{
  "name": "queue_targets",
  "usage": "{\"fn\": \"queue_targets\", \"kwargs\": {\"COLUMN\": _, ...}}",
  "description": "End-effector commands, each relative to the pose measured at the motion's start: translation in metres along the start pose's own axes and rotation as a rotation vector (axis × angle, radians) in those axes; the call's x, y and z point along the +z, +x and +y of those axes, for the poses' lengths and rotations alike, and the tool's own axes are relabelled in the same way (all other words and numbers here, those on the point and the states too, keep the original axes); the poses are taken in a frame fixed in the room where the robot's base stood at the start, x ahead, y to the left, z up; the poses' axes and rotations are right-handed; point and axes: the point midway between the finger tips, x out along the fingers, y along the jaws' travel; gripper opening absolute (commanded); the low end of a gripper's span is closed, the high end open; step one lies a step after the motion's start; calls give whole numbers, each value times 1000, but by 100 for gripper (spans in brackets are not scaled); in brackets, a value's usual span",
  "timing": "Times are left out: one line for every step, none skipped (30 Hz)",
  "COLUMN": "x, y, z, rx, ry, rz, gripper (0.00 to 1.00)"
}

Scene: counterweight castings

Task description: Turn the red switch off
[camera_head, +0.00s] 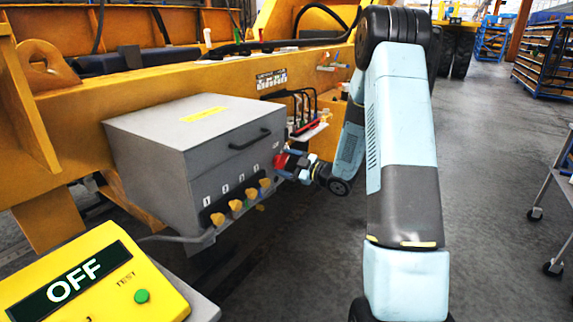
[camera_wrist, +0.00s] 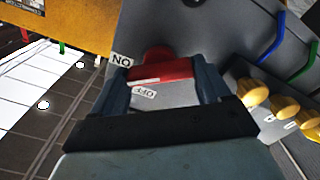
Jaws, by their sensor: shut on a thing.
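The red switch (camera_head: 280,161) is on the right-hand side of the grey box (camera_head: 150,150), partly hidden by my gripper in the head view. In the wrist view the red switch (camera_wrist: 162,70) lies between my two fingers, and my gripper (camera_wrist: 163,78) is shut on it. A white ON label (camera_wrist: 122,60) is at the upper left of the switch, and a white OFF label (camera_wrist: 144,92) is just below it; both appear upside down. In the head view my gripper (camera_head: 291,164) reaches the box from the right.
Yellow knobs (camera_head: 236,205) line the box's lower front; knobs (camera_wrist: 254,91) also show right in the wrist view. Coloured cables (camera_head: 303,105) stand behind the box. A yellow panel (camera_head: 175,296) with a display reading OFF is at lower left. Open floor (camera_head: 490,170) lies right.

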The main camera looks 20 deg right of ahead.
Motion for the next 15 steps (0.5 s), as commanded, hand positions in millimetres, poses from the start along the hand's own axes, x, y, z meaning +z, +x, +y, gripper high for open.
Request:
{"fn": "queue_targets", "kwargs": {"x": 0, "y": 0, "z": 0, "rx": 1, "ry": -41, "rz": -2, "gripper": 46}}
{"fn": "queue_targets", "kwargs": {"x": 1, "y": 0, "z": 0, "rx": 1, "ry": -70, "rz": -2, "gripper": 46}}
{"fn": "queue_targets", "kwargs": {"x": 1, "y": 0, "z": 0, "rx": 1, "ry": -108, "rz": -2, "gripper": 46}}
{"fn": "queue_targets", "kwargs": {"x": 1, "y": 0, "z": 0, "rx": 1, "ry": -136, "rz": -2, "gripper": 46}}
{"fn": "queue_targets", "kwargs": {"x": 1, "y": 0, "z": -1, "rx": 1, "ry": -164, "rz": -2, "gripper": 46}}
{"fn": "queue_targets", "kwargs": {"x": 1, "y": 0, "z": -1, "rx": 0, "ry": -203, "rz": -2, "gripper": 46}}
{"fn": "queue_targets", "kwargs": {"x": 1, "y": 0, "z": -1, "rx": 0, "ry": -231, "rz": -2, "gripper": 46}}
{"fn": "queue_targets", "kwargs": {"x": 1, "y": 0, "z": -1, "rx": 0, "ry": -259, "rz": -2, "gripper": 46}}
{"fn": "queue_targets", "kwargs": {"x": 1, "y": 0, "z": -1, "rx": 0, "ry": -298, "rz": -2, "gripper": 46}}
{"fn": "queue_targets", "kwargs": {"x": 1, "y": 0, "z": -2, "rx": 0, "ry": -326, "rz": -2, "gripper": 46}}
{"fn": "queue_targets", "kwargs": {"x": 1, "y": 0, "z": -2, "rx": -1, "ry": -354, "rz": -1, "gripper": 46}}
{"fn": "queue_targets", "kwargs": {"x": 1, "y": 0, "z": -2, "rx": -1, "ry": -392, "rz": -1, "gripper": 46}}
{"fn": "queue_targets", "kwargs": {"x": 1, "y": 0, "z": -2, "rx": -1, "ry": -420, "rz": -1, "gripper": 46}}
{"fn": "queue_targets", "kwargs": {"x": 1, "y": 0, "z": -3, "rx": -1, "ry": -448, "rz": 0, "gripper": 46}}
{"fn": "queue_targets", "kwargs": {"x": 1, "y": 0, "z": -3, "rx": -1, "ry": -486, "rz": 0, "gripper": 46}}
